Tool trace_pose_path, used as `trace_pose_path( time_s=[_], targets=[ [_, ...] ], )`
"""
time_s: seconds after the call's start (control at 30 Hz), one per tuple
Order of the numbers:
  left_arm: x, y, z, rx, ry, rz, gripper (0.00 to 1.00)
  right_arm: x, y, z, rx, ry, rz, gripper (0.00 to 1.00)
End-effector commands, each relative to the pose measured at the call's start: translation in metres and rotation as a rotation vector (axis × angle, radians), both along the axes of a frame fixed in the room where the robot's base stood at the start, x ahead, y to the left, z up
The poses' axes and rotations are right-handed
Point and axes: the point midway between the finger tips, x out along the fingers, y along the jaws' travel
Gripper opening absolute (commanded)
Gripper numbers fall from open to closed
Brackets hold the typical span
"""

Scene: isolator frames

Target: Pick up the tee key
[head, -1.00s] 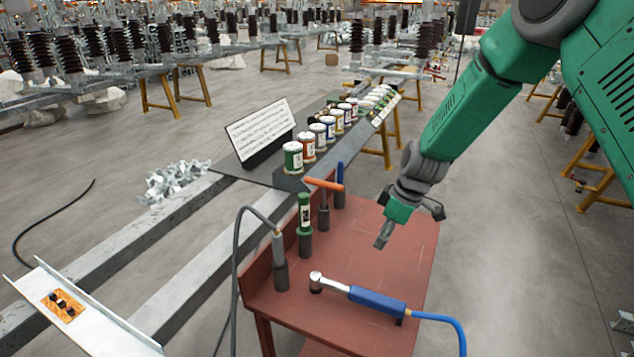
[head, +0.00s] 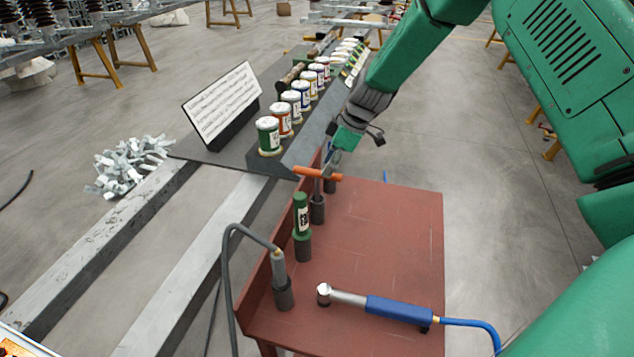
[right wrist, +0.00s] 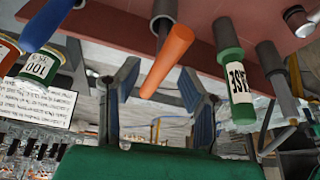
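The tee key has an orange crossbar handle (head: 317,173) and stands upright in a dark holder along the left edge of the red table. In the right wrist view the orange handle (right wrist: 168,60) shows between the two finger lines. My right gripper (head: 331,162) is just behind and above the handle in the head view. Its two fingers (right wrist: 158,74) are spread apart with the handle in the gap, and I see no contact. My left gripper is not in view.
A green tool (head: 302,214) stands in the adjacent holder, and a grey cabled tool (head: 279,268) is nearer. A blue-handled wrench (head: 398,310) lies on the red table (head: 400,235). A blue handle (right wrist: 45,24) is close by in the wrist view. Cans (head: 268,136) line the bench behind.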

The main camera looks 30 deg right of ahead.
Motion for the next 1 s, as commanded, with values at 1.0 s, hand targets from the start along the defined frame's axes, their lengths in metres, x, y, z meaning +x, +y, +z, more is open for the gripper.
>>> trace_pose_path(
  time_s=[1.0],
  targets=[
    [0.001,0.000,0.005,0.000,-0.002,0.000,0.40,0.018,0.021,-0.067,-0.001,-0.002,0.000,0.00]
  ],
)
